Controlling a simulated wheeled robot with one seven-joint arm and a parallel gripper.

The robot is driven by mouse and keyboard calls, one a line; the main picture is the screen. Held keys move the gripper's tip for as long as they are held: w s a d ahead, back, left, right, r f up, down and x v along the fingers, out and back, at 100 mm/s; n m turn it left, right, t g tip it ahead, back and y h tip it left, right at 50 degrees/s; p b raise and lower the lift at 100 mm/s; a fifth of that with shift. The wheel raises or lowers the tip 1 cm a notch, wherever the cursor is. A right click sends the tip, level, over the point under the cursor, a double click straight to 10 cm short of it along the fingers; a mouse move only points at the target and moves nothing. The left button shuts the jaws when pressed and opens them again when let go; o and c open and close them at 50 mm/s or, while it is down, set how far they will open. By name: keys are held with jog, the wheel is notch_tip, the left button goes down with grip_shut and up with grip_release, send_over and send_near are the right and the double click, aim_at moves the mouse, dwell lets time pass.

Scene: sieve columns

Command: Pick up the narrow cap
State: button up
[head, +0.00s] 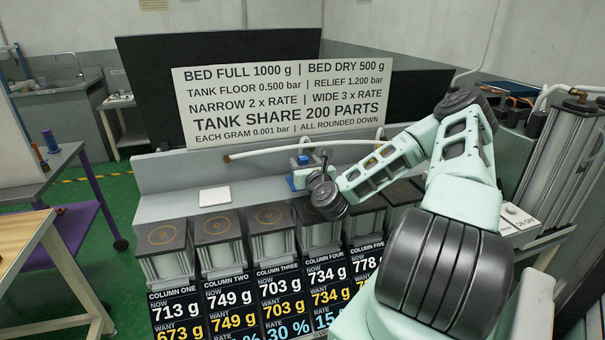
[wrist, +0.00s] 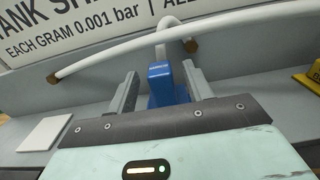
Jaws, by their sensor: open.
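In the wrist view a blue block (wrist: 168,84) stands upright between the two fingers of my gripper (wrist: 160,84), with gaps on both sides. A grey stem rises behind it toward the white hose. I cannot tell for sure whether this blue piece is the narrow cap. My gripper's jaws are open and empty. In the head view my gripper (head: 308,166) is over the grey ledge behind the columns, and my arm hides part of that area. The lower part of the blue block is hidden by my gripper body in the wrist view.
A white pad (head: 215,196) lies on the ledge to the left. A white hose (head: 262,151) runs above the ledge, below the sign (head: 285,100). A yellow piece (wrist: 308,78) is at the right in the wrist view. Several columns (head: 217,235) stand in front.

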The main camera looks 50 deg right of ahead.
aim_at(301, 156)
jog(key=p+x, duration=0.1)
jog(key=x, duration=0.3)
jog(key=shift+w+d, duration=0.15)
jog(key=shift+c, duration=0.3)
grip_shut()
jog(key=shift+r, duration=0.1)
dwell(0.9)
